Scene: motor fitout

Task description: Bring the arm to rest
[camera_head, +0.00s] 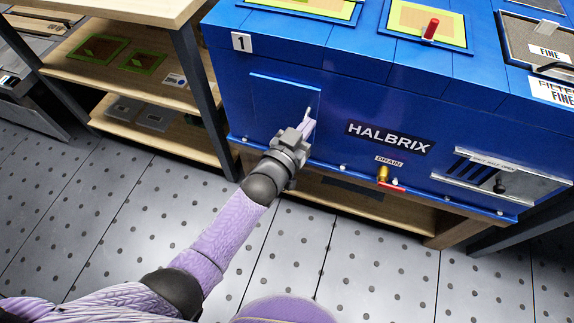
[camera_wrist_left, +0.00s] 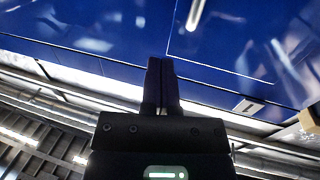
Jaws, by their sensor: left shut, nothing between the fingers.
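My left gripper (camera_head: 309,122) is stretched out in front of the blue HALBRIX machine (camera_head: 345,85), near the lower right part of a square panel (camera_head: 285,98) on its front. Its fingers are together and hold nothing. In the left wrist view the closed fingers (camera_wrist_left: 161,68) point toward the blue machine face (camera_wrist_left: 110,30). I cannot tell whether the fingertips touch the panel. My right gripper is in neither view.
A wooden shelf unit (camera_head: 60,65) with green-edged trays stands at the left. A brass drain valve (camera_head: 383,173) with a red handle sticks out below the HALBRIX label. A slotted panel (camera_head: 495,178) is at the right. The dotted grey floor (camera_head: 330,260) in front is clear.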

